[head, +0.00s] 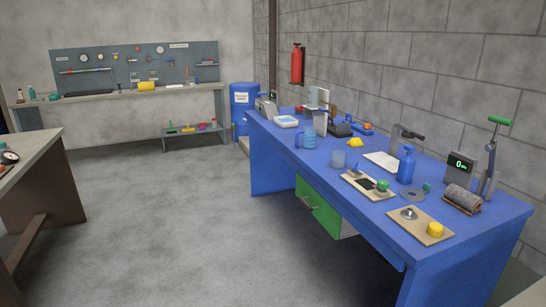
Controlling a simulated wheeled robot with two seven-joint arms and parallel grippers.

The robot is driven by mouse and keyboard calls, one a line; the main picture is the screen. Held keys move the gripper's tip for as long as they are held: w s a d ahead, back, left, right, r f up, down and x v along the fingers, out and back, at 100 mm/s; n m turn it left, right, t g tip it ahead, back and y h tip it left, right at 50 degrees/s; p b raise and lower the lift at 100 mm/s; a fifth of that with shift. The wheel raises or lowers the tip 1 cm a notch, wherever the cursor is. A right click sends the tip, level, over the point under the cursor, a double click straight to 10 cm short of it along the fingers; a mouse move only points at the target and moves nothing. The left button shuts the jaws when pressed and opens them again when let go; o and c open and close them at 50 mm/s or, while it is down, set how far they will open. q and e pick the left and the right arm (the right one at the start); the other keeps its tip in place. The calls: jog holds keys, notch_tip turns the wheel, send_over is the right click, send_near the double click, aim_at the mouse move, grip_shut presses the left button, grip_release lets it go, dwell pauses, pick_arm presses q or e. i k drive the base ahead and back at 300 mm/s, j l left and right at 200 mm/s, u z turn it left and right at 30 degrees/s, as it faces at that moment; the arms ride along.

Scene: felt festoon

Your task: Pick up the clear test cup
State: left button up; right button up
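A small see-through cup (338,159) stands upright near the front edge of the blue workbench (372,214), left of a board with a green knob. It looks bluish from the bench behind it. A taller see-through vessel (320,124) stands farther back, beside a blue mug-like vessel with a handle (305,137). The small cup best fits the clear test cup, but I cannot read any label on it. Nothing touches the small cup that I can see. Neither of my grippers is in view.
Behind the cup lie a yellow object (355,142) and a white tray (382,161). A green drawer (322,208) hangs below. The grey floor (180,225) is open.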

aim_at(338, 159)
jog(key=i+z, duration=0.1)
jog(key=i, duration=0.6)
jog(key=i+j+z, duration=0.1)
jog(key=i, duration=0.6)
jog(key=i+j+z, duration=0.15)
jog(key=i+z, duration=0.2)
jog(key=i+j+z, duration=0.35)
jog(key=i, duration=0.15)
jog(key=i+j+z, duration=0.35)
